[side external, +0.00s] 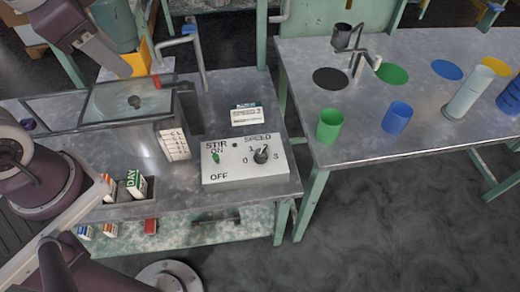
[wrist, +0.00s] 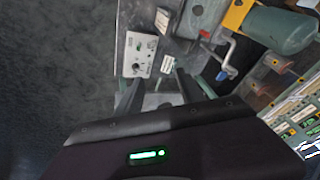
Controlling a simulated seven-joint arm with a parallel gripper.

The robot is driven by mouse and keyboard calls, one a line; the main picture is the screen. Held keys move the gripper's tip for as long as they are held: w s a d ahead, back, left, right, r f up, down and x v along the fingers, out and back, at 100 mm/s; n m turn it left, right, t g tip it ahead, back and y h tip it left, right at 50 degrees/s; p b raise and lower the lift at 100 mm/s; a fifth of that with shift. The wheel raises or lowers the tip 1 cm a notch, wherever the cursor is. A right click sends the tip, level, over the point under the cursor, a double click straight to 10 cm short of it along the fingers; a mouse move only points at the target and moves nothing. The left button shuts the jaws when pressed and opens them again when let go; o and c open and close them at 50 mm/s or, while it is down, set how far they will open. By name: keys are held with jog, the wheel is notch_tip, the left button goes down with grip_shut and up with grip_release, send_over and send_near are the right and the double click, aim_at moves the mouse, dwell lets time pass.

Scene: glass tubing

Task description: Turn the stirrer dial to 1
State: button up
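The white stirrer box (side external: 245,172) sits at the right front of the left bench. It carries STIR and SPEED labels. Its dark dial (side external: 262,156) has its pointer toward the upper right, between the visible 1 and 3; the exact setting is hard to read. A green switch (side external: 215,157) is left of the dial, near ON. The stirrer box (wrist: 138,56) also shows small in the wrist view, beyond my fingertips. My gripper (wrist: 153,88) has its fingers apart with nothing between them. It is well away from the dial; part of my arm shows at the upper left.
A glass-topped case (side external: 128,100) stands left of the stirrer box. A small white-and-green box (side external: 245,114) lies behind it, with a bent tap pipe (side external: 200,60) further back. A second bench (side external: 350,140) on the right holds a green cup (side external: 330,125) and a blue cup (side external: 396,117).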

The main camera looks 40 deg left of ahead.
jog(key=w+f+m, duration=0.1)
jog(key=w+m, duration=0.1)
jog(key=w, duration=0.1)
jog(key=w+d+f+m+g, duration=0.1)
jog(key=w+f+m, duration=0.1)
jog(key=w, duration=0.1)
jog(key=w+f+m+y, duration=0.1)
jog(key=w+m, duration=0.1)
jog(key=w, duration=0.1)
jog(key=shift+w+d+f+m, duration=0.2)
jog(key=shift+w+d+m, duration=0.1)
jog(key=shift+w+m, duration=0.1)
jog(key=m+g+h, duration=0.2)
jog(key=m+g, duration=0.1)
jog(key=m, duration=0.9)
send_over(261, 152)
jog(key=a, duration=0.1)
notch_tip(261, 152, down, 24)
jog(key=shift+m, duration=0.8)
jog(key=f, duration=0.6)
jog(key=d+f, duration=0.1)
jog(key=f, duration=0.2)
jog(key=shift+s+f, duration=0.1)
jog(key=shift+f, duration=0.65)
grip_shut()
